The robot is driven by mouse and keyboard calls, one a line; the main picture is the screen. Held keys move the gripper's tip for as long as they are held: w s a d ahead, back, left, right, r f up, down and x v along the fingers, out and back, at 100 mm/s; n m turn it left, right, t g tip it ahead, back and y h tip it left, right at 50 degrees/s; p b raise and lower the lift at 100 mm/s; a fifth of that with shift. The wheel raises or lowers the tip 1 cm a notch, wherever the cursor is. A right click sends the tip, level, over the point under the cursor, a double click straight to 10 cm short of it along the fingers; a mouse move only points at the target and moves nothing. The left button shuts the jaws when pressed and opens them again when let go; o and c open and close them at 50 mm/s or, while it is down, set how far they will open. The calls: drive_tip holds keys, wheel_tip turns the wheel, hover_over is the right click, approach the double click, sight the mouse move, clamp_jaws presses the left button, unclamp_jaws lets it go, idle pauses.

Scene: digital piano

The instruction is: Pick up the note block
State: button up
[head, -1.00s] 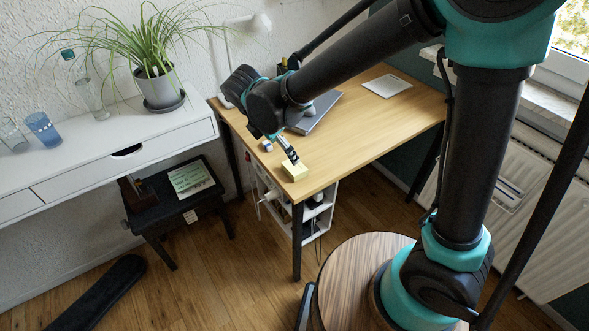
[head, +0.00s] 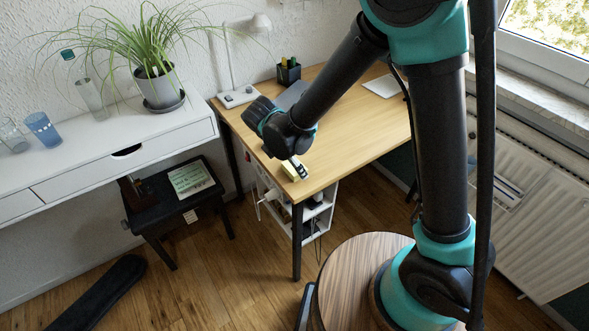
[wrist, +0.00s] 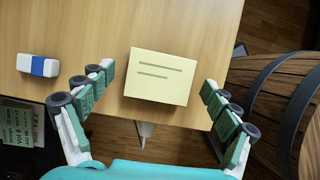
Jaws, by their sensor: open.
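The note block (wrist: 160,76) is a pale yellow block with two dark lines on its top. It lies on the wooden desk near the front edge. In the head view the note block (head: 290,172) shows partly behind my gripper (head: 298,168). In the wrist view my gripper (wrist: 157,90) is open, with one finger to the left of the block and one to the right. Gaps show between both fingers and the block, and nothing is held.
A white and blue eraser (wrist: 38,65) lies on the desk (head: 345,137) to the left of the block in the wrist view. A pen holder (head: 288,71) and a lamp (head: 240,95) stand at the back. A round wooden stool (head: 350,275) stands in front.

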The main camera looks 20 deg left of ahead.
drive_tip(key=c, duration=1.3)
drive_tip(key=shift+r, duration=0.1)
